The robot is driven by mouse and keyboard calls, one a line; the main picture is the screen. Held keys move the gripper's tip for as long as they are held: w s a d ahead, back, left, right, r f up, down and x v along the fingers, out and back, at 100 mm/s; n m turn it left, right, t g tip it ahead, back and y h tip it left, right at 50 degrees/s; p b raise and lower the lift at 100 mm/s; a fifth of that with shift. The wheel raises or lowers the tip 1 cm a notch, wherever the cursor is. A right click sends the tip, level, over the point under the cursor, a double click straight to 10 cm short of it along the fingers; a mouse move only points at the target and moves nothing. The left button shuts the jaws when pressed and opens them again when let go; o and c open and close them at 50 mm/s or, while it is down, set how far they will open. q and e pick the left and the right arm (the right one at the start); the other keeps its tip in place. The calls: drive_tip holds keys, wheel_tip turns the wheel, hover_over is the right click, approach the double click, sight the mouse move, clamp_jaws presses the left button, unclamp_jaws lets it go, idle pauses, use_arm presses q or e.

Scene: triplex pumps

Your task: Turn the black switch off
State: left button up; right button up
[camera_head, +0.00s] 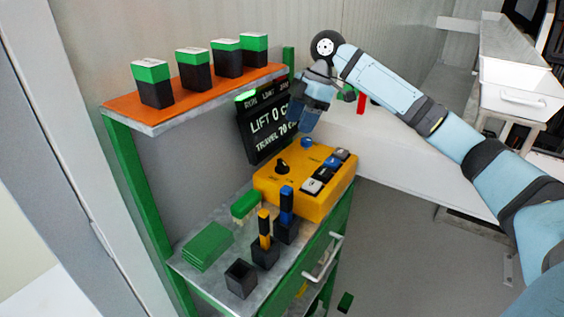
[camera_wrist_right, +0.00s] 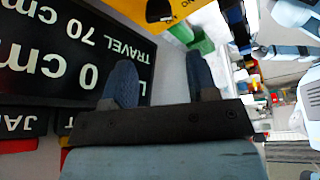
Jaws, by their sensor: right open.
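The black switch (camera_head: 282,167) is a small knob standing up on the left part of the top of the yellow control box (camera_head: 310,205). The box sits on a metal shelf. My right gripper (camera_head: 301,122) is open and empty, above and behind the box, in front of the dark display. In the right wrist view its two blue fingers (camera_wrist_right: 161,78) are apart with nothing between them. Part of the yellow box (camera_wrist_right: 135,10) shows at the top of that view, with a dark round part (camera_wrist_right: 160,9) on it. My left gripper is not in view.
A dark display (camera_head: 265,125) reading LIFT and TRAVEL stands behind the box. Blue, black and white buttons (camera_head: 325,175) share the box top. Black holders with upright yellow (camera_head: 264,228) and blue (camera_head: 287,204) pieces stand in front. Green-topped black blocks (camera_head: 195,68) line the orange shelf.

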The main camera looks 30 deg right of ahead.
sight(283, 162)
drive_tip(key=b+x, duration=0.1)
drive_tip(key=x, duration=1)
drive_tip(key=shift+b, duration=0.4)
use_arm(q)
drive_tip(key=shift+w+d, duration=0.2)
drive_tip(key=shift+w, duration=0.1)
